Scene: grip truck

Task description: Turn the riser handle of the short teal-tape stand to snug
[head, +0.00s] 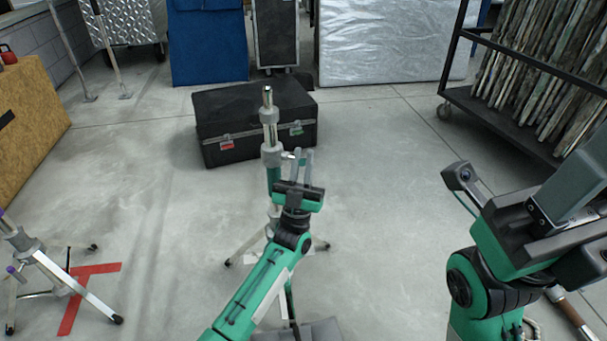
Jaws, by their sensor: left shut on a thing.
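The short stand (269,133) with a teal tape band (273,178) stands upright in the middle of the head view, its legs spread on the floor. A small riser handle sticks out to the right from its collar. My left gripper (302,158) is at that handle, just right of the column, its two grey fingers upright and shut on the handle. The fingers and gripper body partly hide the handle and the lower column. My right gripper (572,215) is large at the right edge, away from the stand; its fingers are partly cut off.
A black case (235,110) lies behind the stand. A purple-marked stand (25,245) is at the left, by a red tape mark (90,270). A cart with panels (520,115) is at the back right. Floor between the stand and cart is clear.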

